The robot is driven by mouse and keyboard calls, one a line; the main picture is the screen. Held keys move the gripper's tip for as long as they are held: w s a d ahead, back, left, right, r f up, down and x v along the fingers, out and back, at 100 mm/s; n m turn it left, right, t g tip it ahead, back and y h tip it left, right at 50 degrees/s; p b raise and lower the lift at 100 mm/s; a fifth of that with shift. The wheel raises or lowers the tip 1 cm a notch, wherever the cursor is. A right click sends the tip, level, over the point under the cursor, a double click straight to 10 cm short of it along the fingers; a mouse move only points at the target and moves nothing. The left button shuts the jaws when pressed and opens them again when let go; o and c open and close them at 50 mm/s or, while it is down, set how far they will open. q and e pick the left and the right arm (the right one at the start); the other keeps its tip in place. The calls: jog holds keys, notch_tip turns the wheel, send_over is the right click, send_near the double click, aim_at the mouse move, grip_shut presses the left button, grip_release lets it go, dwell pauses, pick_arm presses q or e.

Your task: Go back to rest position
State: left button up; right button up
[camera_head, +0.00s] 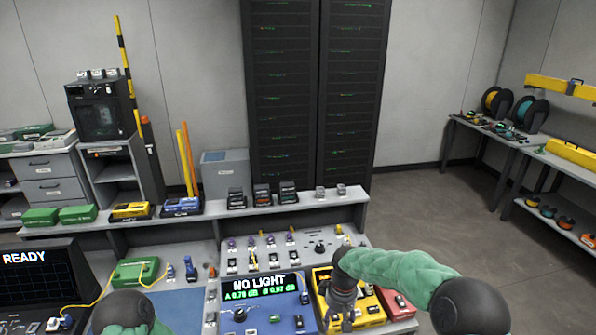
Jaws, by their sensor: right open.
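My right arm comes in from the right in a green sleeve. Its dark gripper (346,320) points down over the yellow case (372,307) at the front of the bench; its jaws are small and partly lost against the case. I see nothing held in them. Only a green-sleeved part of my left arm shows at the bottom left; the left gripper is out of view. A blue device (262,314) with a screen reading "NO LIGHT" (260,287) lies just left of my right gripper.
A red case (396,304) lies right of the yellow one. A monitor reading "READY" (35,285) and a green case (135,271) stand at left. A raised shelf (330,201) crosses behind. Open floor (440,215) lies at right.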

jog(key=s+a+f+m+y, duration=0.25)
jog(key=s+f+m, duration=0.35)
jog(key=s+f, duration=1.35)
jog(key=s+d+f+m, duration=0.1)
jog(key=s+f+m, duration=0.2)
jog(key=s, duration=0.5)
jog(key=shift+s+f+t+y+b, duration=0.35)
jog(key=shift+f+y, duration=0.1)
jog(key=shift+f, duration=0.1)
